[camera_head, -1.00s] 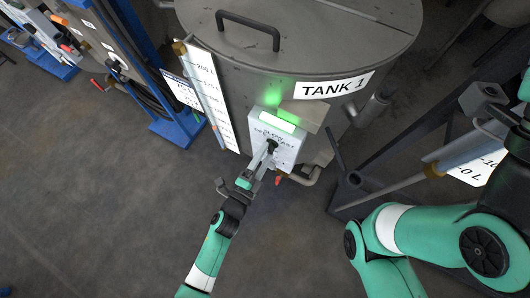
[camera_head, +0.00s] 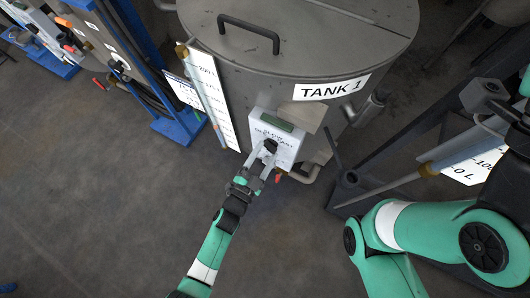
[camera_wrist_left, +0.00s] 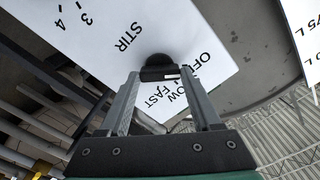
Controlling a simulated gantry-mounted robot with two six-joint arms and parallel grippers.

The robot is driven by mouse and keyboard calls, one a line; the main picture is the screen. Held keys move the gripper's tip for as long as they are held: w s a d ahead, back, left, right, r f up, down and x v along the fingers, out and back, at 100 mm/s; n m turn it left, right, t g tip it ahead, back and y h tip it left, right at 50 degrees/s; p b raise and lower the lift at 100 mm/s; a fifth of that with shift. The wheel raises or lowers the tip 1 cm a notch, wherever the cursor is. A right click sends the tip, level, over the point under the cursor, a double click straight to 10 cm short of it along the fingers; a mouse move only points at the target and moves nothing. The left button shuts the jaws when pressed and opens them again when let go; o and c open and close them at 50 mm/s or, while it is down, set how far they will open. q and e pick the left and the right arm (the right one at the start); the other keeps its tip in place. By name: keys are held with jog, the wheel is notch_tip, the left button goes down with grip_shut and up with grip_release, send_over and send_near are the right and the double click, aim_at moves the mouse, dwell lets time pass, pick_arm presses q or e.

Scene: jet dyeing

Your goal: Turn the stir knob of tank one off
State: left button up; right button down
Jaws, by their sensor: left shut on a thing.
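Tank one (camera_head: 310,68) is a large grey metal drum labelled TANK 1. A white stir panel (camera_head: 288,147) is on its front, with an unlit dark green indicator (camera_head: 277,124) at its top. The black stir knob (camera_head: 270,145) is on this panel. My left gripper (camera_head: 266,153) is shut on the knob. In the left wrist view the two fingers are either side of the dark knob (camera_wrist_left: 160,62), near the printed words STIR, OFF, SLOW and FAST. The gripper partly hides the knob's pointer direction. My right gripper is out of view.
A white level scale (camera_head: 210,97) runs down the tank's left side. A blue rack with hoses (camera_head: 180,127) stands to the left. Pipes and a grey frame (camera_head: 350,195) are at the right.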

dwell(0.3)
pick_arm(q)
jog(key=o, duration=1.4)
jog(key=shift+s+a, duration=0.15)
jog(key=shift+s, duration=0.1)
jog(key=p+v, duration=0.4)
jog(key=v, duration=0.7)
jog(key=shift+s, duration=0.1)
